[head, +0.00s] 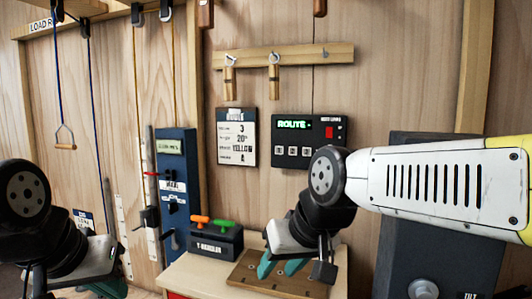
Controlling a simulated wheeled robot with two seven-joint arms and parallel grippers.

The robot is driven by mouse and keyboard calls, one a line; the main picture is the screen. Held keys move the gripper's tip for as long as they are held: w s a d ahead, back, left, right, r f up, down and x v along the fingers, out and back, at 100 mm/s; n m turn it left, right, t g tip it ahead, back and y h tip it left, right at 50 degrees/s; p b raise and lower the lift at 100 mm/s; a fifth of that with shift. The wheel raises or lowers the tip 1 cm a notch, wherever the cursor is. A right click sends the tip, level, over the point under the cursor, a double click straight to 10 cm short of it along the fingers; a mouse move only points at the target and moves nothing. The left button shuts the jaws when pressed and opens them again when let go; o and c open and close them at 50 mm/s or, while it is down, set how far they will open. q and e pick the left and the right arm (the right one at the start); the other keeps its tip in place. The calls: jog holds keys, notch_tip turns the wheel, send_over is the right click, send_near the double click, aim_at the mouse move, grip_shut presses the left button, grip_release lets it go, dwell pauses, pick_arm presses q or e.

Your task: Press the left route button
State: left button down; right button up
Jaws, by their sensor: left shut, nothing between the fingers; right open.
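The black route panel (300,165) is on the wooden wall, with a green lit "ROUTE" display. A row of small pale square buttons runs below it, and the leftmost one is the left route button (279,151). A red button (329,132) sits at the panel's upper right. My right gripper (282,268) is open and empty, below the panel and just above the low cabinet top. My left gripper (106,286) is shut and empty at the lower left, well apart from the panel and partly cut off by the frame.
A white sign (236,138) hangs left of the panel. A wooden peg rail (285,56) is above it. A wooden board (268,282) and a dark box with orange and green handles (215,240) stand below. A blue lever panel (177,185) is further left.

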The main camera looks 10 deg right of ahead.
grip_shut()
dwell(1.4)
